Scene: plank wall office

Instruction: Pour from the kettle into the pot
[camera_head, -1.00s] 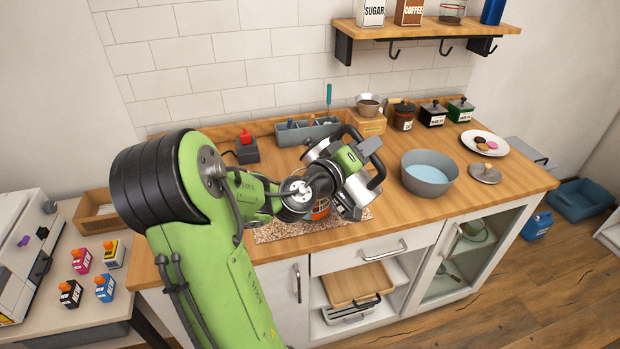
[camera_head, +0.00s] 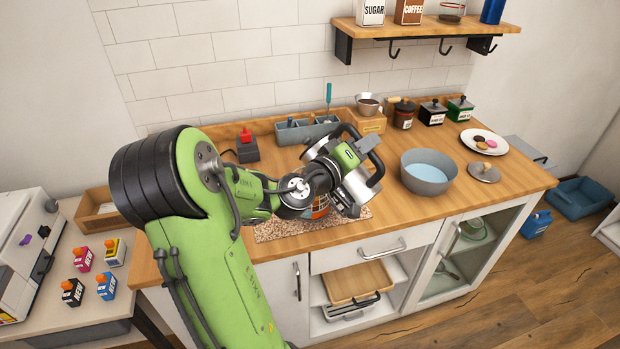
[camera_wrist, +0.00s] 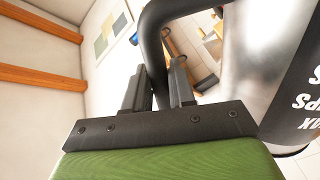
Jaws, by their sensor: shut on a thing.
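My gripper (camera_wrist: 160,82) is shut on the black handle of the silver kettle. The kettle (camera_wrist: 262,60) fills the right of the wrist view, with white lettering on its side. In the head view the kettle (camera_head: 357,188) is tilted and partly hidden by my green hand. Beneath it, a pot with an orange and white pattern (camera_head: 321,208) stands on a speckled board and is mostly covered by my arm. I cannot see its opening, the kettle's spout, or any stream. A grey pot-like bowl (camera_head: 428,188) with a pale blue inside stands to the right, apart from the kettle.
A round lid (camera_head: 484,172) and a plate with cookies (camera_head: 468,138) are at the right of the counter. A blue-grey organizer (camera_head: 290,135), a wooden box (camera_head: 366,122) and several jars line the back. A shelf with hooks (camera_head: 410,48) hangs above.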

